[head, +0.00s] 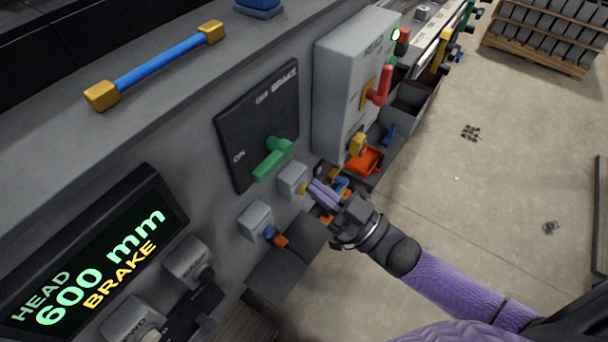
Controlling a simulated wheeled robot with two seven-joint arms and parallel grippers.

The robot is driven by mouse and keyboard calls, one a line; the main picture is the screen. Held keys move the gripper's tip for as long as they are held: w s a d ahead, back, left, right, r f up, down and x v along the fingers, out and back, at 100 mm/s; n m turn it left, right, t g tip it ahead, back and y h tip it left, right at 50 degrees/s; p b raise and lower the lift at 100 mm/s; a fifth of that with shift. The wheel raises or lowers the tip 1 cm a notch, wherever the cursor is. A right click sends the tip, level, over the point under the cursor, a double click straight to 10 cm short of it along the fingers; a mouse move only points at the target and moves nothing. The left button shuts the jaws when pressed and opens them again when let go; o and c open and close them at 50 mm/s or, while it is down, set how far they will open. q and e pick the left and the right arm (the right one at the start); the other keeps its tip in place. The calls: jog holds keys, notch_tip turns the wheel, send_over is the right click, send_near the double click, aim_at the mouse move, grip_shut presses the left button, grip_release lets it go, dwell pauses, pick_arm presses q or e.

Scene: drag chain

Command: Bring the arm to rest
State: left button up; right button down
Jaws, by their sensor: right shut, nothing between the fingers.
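My right gripper (321,194) is shut with nothing in it. Its purple fingers point up and left at the machine front, close to a small grey box with a yellow front (292,182); I cannot tell whether they touch it. My right arm (450,285), in a purple sleeve, reaches in from the lower right. The green brake lever (273,160) sits on a black panel just above and left of the gripper. The left gripper is not in view.
A display (95,262) reads HEAD 600 mm BRAKE. A grey box (360,75) carries a red lever (380,88). An orange tray (367,160) lies beyond the gripper. A blue bar (158,64) lies on the top ledge. Open floor (500,190) stretches right, with a loaded pallet (545,35) behind.

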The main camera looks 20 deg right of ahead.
dwell(0.4)
jog(key=s+d+f+m+g+h+b, duration=0.1)
jog(key=s+d+f+m+g+h, duration=0.2)
jog(key=f, duration=0.7)
jog(key=s+d+f+g+h+b, duration=0.15)
jog(key=f+h, duration=0.35)
jog(key=f, duration=0.5)
jog(key=s+d+f+m+g+h+b, duration=0.1)
jog(key=s+d+f+m+g+h, duration=0.2)
jog(key=f, duration=0.6)
jog(key=s+f+g+h, duration=0.1)
jog(key=s+f+g, duration=0.2)
jog(key=s, duration=0.4)
jog(key=s+a+f+g+h, duration=0.1)
jog(key=s+f+g, duration=0.2)
jog(key=s+f, duration=0.2)
jog(key=s+f+g+h+b, duration=0.1)
jog(key=s+f+g, duration=0.2)
jog(key=s, duration=0.8)
jog(key=shift+s+a+f, duration=0.25)
jog(key=shift+a+f, duration=0.15)
jog(key=shift+f, duration=0.4)
jog(key=shift+w, duration=0.1)
